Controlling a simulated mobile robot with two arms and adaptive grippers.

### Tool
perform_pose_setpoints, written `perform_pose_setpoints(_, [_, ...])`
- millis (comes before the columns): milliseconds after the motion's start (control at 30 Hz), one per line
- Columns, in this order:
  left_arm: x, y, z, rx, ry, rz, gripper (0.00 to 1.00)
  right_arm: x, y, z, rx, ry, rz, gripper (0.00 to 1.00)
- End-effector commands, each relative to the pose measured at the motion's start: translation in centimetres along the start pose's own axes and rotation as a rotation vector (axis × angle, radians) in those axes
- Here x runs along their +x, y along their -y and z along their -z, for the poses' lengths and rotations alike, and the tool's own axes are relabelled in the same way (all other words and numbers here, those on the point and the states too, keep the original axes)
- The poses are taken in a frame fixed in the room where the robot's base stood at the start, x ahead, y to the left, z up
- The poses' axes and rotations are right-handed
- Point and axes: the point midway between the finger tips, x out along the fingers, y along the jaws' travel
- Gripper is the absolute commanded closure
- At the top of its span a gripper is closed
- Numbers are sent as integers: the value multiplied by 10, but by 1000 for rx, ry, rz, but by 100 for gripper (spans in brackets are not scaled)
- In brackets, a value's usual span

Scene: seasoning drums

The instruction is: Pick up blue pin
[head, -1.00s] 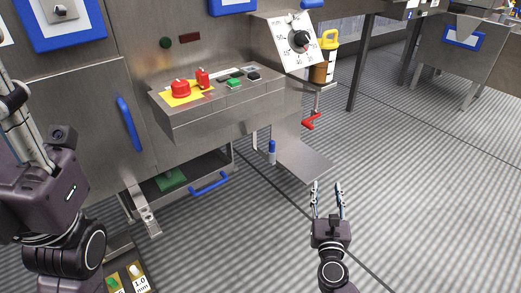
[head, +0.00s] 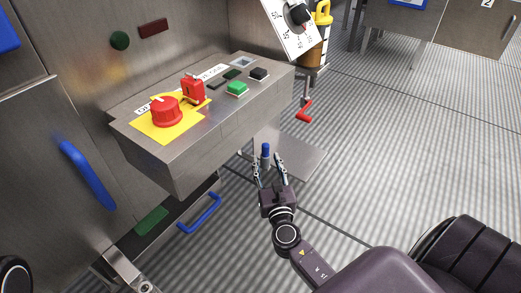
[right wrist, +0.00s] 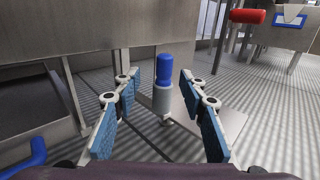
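The blue pin (head: 266,151) has a blue upper part and a grey lower body. It stands upright by a flat metal plate under the control box. My right gripper (head: 269,170) is open, with its fingers pointing at the pin. In the right wrist view the pin (right wrist: 162,85) shows between the two blue-padded fingers (right wrist: 156,98), a little beyond their tips, with gaps on both sides. Nothing is held.
The control box (head: 200,125) with a red knob (head: 166,111) and a green button (head: 237,88) overhangs left of the pin. A blue drawer handle (head: 199,213) is at lower left. A red crank handle (head: 304,111) is behind. The striped floor (head: 400,150) is clear at right.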

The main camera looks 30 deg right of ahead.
Motion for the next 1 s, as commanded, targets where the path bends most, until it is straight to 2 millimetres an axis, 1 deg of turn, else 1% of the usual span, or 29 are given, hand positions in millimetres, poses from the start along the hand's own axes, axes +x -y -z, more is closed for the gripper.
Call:
perform_pose_setpoints(33, [-1,0,1,1,-4,-1,67,6,0,0,2,2,1,61])
perform_pose_setpoints(167, [1,-2,5,3,-19,-7,67,21,3,2,3,2,1,61])
perform_pose_setpoints(300, [4,-4,10,6,-42,-15,67,43,7,2,3,3,1,61])
perform_pose_setpoints(400, [6,-4,12,6,-47,-18,67,54,6,1,2,2,0,61])
perform_pose_setpoints(500, [8,-4,12,7,-49,-19,67,59,6,1,1,1,-1,61])
perform_pose_setpoints(700, [8,-4,12,7,-49,-19,67,60,6,0,1,0,-1,61])
perform_pose_setpoints(733, [8,-4,12,7,-49,-19,67,60,6,0,1,0,-1,63])
perform_pose_setpoints(767, [8,-4,12,7,-49,-19,67,60,6,0,1,0,-1,66])
perform_pose_setpoints(1000, [8,-5,12,7,-49,-19,67,59,6,1,1,0,-1,92])
